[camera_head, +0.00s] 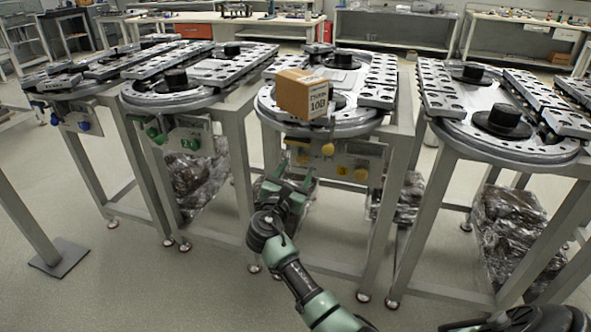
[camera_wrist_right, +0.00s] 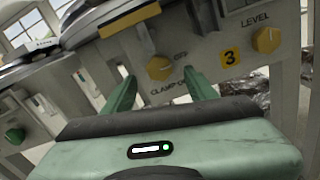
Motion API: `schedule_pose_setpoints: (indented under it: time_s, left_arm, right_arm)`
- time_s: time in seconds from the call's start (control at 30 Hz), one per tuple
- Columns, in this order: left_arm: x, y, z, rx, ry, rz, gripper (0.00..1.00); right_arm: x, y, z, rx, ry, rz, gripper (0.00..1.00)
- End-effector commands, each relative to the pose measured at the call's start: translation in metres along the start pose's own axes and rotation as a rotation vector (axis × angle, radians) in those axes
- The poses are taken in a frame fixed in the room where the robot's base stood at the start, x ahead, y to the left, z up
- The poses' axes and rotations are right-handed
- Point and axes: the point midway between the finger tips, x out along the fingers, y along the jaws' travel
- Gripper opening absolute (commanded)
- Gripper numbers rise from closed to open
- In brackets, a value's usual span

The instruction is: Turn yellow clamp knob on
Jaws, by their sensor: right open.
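The yellow clamp knob (camera_wrist_right: 160,68) is on a light control panel (camera_wrist_right: 225,50) in the right wrist view, with a partly covered clamp label below it. My right gripper (camera_wrist_right: 160,88) is open, its two green fingers pointing at the panel on either side of the knob in the picture. I cannot tell whether they touch it. In the head view my right gripper (camera_head: 289,184) is just below and in front of the panel of the station that carries a box. My left gripper is not in view.
A second yellow knob, labelled LEVEL (camera_wrist_right: 266,39), is to the right of a yellow number 3 tag (camera_wrist_right: 230,57). A cardboard box (camera_head: 301,94) sits on the station top above. Neighbouring stations stand close on both sides; open floor (camera_head: 150,285) lies in front.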

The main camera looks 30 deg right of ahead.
Motion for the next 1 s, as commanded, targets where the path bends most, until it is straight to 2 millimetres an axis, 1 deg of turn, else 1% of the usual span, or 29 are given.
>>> schedule_pose_setpoints:
  time_s: [0.03,0.1,0.2,0.3,0.4,0.6,0.63,0.67,0.7,0.77,0.8,0.83,1.0]
  left_arm:
    - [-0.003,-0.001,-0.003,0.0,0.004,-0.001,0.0]
    - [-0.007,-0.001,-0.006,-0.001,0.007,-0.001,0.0]
    - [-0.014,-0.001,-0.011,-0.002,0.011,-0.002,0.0]
    - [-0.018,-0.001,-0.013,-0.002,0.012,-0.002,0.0]
    - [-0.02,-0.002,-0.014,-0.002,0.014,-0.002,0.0]
    - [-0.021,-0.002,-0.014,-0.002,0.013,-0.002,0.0]
    - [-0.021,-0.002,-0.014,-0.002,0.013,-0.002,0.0]
    - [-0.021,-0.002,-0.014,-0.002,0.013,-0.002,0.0]
    - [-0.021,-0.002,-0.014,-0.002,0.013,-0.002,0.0]
    - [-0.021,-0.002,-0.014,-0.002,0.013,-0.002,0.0]
    - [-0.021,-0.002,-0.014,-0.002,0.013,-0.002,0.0]
    - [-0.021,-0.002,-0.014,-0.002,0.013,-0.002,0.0]
    - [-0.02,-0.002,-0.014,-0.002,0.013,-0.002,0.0]
  right_arm:
    - [0.009,0.0,-0.001,-0.001,-0.001,0.0,0.57]
    - [0.02,0.0,-0.001,0.0,0.0,0.0,0.57]
    - [0.032,0.0,-0.002,0.0,0.0,0.001,0.57]
    - [0.04,0.0,-0.001,0.001,0.001,0.001,0.57]
    - [0.043,0.0,-0.001,0.002,0.002,0.002,0.57]
    - [0.043,0.0,-0.001,0.002,0.003,0.002,0.57]
    - [0.043,0.0,-0.001,0.002,0.003,0.002,0.55]
    - [0.043,0.0,-0.001,0.002,0.003,0.002,0.46]
    - [0.043,0.0,-0.001,0.002,0.003,0.002,0.35]
    - [0.043,0.0,-0.002,0.002,0.003,0.002,0.18]
    - [0.043,0.0,-0.002,0.002,0.003,0.002,0.07]
    - [0.043,0.0,-0.002,0.002,0.003,0.002,0.0]
    - [0.043,0.0,-0.002,0.007,0.003,0.002,0.0]
